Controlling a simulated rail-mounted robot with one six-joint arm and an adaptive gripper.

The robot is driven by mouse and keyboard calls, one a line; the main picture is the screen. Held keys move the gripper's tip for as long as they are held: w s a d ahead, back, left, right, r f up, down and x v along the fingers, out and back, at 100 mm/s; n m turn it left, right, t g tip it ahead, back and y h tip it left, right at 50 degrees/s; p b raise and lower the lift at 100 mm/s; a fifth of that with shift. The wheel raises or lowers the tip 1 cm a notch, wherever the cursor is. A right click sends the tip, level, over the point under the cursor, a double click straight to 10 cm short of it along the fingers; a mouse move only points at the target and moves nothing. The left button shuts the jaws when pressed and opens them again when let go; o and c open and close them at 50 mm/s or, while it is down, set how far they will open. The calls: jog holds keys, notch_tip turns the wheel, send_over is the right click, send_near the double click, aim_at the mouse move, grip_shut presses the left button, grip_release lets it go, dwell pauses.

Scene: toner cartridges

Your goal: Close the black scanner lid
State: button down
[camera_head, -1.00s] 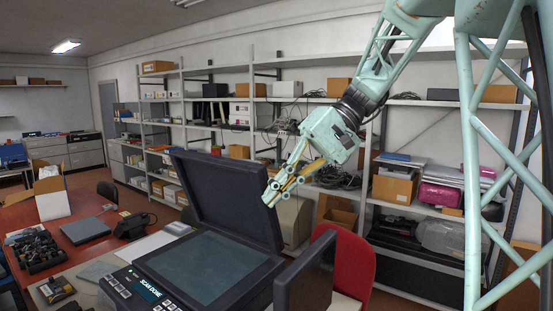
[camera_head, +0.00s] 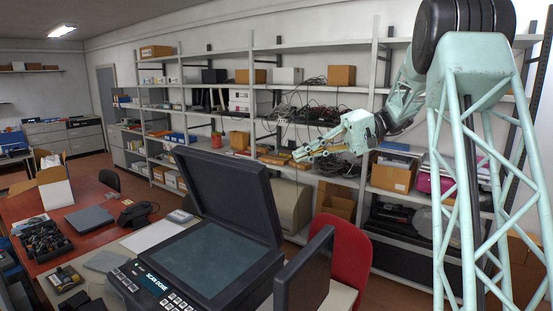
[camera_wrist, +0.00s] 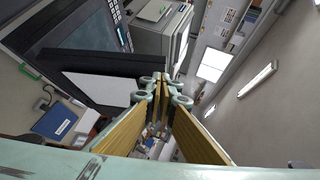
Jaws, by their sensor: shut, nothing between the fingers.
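The black scanner lid (camera_head: 228,190) stands raised and tilted back on its hinge behind the scanner (camera_head: 195,268), whose glass (camera_head: 207,252) is uncovered. My gripper (camera_head: 298,155) is in the air to the right of the lid's upper edge, apart from it in the head view. It is shut and empty. In the wrist view the fingertips (camera_wrist: 163,82) come together, with the lid (camera_wrist: 105,68) and part of the scanner panel (camera_wrist: 112,12) beyond them on the left. How far the gripper is from the lid in depth is hard to tell.
A dark upright panel (camera_head: 303,270) and a red chair (camera_head: 343,245) stand right of the scanner. A red table (camera_head: 75,225) with a phone (camera_head: 137,213) and an open box (camera_head: 54,182) lies left. Loaded shelves (camera_head: 280,88) line the back wall.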

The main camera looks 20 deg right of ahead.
jog(key=shift+t+y, duration=0.4)
jog(key=shift+y, duration=0.1)
jog(key=d, duration=0.1)
jog(key=w+d+p, duration=0.1)
jog(key=d, duration=0.1)
jog(key=w+d, duration=0.1)
jog(key=d, duration=0.1)
jog(key=shift+w+d+r, duration=0.15)
jog(key=shift+w+r, duration=0.1)
jog(key=shift+r, duration=0.15)
jog(key=shift+a, duration=0.2)
jog(key=s+p+x, duration=0.2)
jog(key=x, duration=1)
jog(key=shift+s+a+f+p, duration=0.25)
jog(key=shift+a+f+p, duration=0.1)
jog(key=shift+a, duration=0.15)
jog(key=shift+s+a+f+b, duration=0.1)
jog(key=shift+s+a+b, duration=0.05)
jog(key=shift+b, duration=0.2)
